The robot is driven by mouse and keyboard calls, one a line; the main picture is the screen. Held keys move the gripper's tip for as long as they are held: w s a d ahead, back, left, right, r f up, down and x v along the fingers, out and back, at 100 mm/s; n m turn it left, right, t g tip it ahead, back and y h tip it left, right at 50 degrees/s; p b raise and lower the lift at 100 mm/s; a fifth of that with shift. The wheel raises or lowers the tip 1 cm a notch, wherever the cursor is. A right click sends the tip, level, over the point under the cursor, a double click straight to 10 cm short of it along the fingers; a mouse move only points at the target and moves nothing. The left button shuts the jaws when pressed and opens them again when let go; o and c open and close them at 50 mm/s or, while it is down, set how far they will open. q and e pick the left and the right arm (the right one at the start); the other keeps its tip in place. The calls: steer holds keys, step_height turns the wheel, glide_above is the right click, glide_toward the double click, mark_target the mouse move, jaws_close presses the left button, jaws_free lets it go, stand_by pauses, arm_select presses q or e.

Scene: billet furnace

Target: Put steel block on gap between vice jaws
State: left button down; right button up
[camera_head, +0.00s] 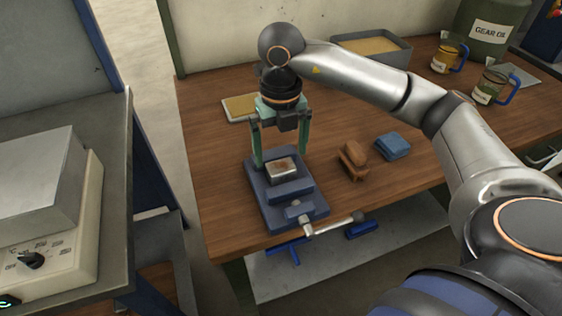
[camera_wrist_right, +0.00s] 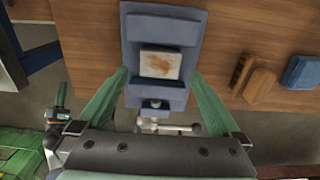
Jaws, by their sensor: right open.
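The steel block (camera_head: 283,170), grey with a rusty brown patch on top, sits in the gap between the jaws of the blue vice (camera_head: 262,205). In the right wrist view the block (camera_wrist_right: 160,64) lies between the vice's two jaws, and the vice (camera_wrist_right: 160,20) fills the top middle. My right gripper (camera_head: 281,160) has green fingers spread wide above the vice. In the right wrist view its fingers (camera_wrist_right: 160,80) stand apart on either side of the block, touching nothing that I can make out.
A brown wooden brush (camera_head: 352,160) and a blue block-like item (camera_head: 393,146) lie right of the vice. The vice handle (camera_head: 333,222) sticks out past the bench's front edge. A grey tray (camera_head: 372,48), mugs (camera_head: 490,87) and a gear oil drum (camera_head: 490,30) stand behind. A furnace (camera_head: 45,210) is at left.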

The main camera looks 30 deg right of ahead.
mark_target(281, 166)
step_height(281, 166, up, 7)
steer(key=shift+p, duration=0.3)
